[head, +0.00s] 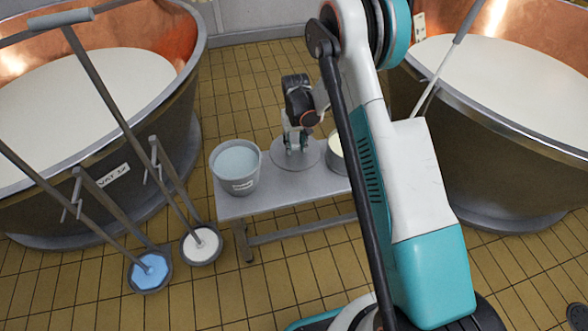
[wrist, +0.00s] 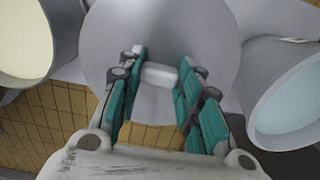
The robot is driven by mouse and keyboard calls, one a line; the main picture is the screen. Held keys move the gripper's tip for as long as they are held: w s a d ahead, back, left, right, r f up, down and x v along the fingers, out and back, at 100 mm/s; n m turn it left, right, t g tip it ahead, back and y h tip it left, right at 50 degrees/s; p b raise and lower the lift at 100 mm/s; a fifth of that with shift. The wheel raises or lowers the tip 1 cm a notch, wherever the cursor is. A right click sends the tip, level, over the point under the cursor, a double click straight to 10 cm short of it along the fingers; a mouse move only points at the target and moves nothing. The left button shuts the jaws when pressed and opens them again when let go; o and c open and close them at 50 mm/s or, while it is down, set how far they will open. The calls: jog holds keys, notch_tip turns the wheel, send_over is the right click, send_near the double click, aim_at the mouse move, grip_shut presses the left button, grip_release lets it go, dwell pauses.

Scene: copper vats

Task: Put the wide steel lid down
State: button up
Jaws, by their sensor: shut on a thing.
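The wide steel lid (head: 284,158) is a flat grey disc at the middle of the steel bench (head: 290,200), between a bucket and a pot. It fills the top middle of the wrist view (wrist: 165,25). My gripper (head: 297,149) points down over the lid. In the wrist view its teal fingers (wrist: 163,66) are on both sides of the lid's pale bar handle (wrist: 160,76), shut on it. The lid looks level. I cannot tell whether its underside touches the bench or hangs just above it.
A bucket (head: 240,184) with bluish liquid stands left of the lid, and a pot (head: 338,163) with pale yellow contents close on its right. Large copper vats (head: 130,170) (head: 470,165) flank the bench. Two long-handled tools stand in small buckets (head: 150,285) (head: 203,258) at the front left.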

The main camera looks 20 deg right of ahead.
notch_tip(320, 180, down, 12)
jog(key=b, duration=0.3)
jog(key=shift+r+b, duration=0.15)
jog(key=shift+b, duration=0.15)
jog(key=o, duration=1.1)
jog(key=shift+c, duration=0.2)
